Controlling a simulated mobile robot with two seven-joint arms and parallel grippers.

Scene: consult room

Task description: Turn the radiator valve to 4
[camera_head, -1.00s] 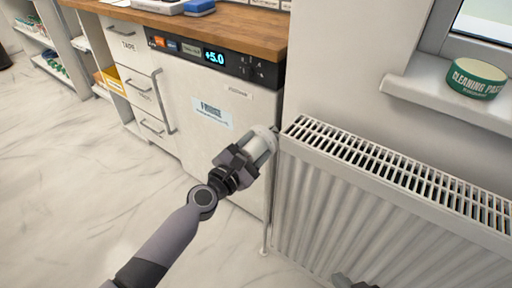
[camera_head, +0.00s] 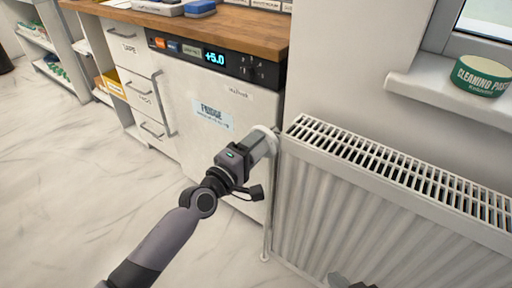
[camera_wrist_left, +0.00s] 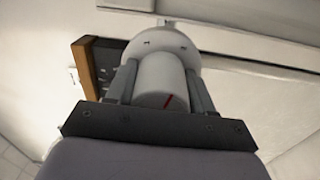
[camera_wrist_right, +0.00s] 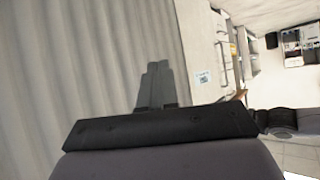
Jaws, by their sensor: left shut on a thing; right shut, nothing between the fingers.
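The radiator valve (camera_head: 267,134) is a white knob at the upper left end of the white radiator (camera_head: 350,208). My left gripper (camera_head: 262,146) is shut around it, and in the head view the gripper hides most of the knob. In the left wrist view the white valve knob (camera_wrist_left: 160,78) sits between the two grey fingers, with a red mark on its face. No numbers are readable on it. My right gripper (camera_wrist_right: 155,84) is shut and empty, in front of the radiator's ribbed face; only its tip shows at the bottom of the head view (camera_head: 350,282).
The fridge (camera_head: 205,100) with a lit "+5.0" display stands left of the radiator under a wooden counter (camera_head: 190,30). A green cleaning paste tin (camera_head: 482,76) is on the window sill (camera_head: 430,85). The floor at left is clear.

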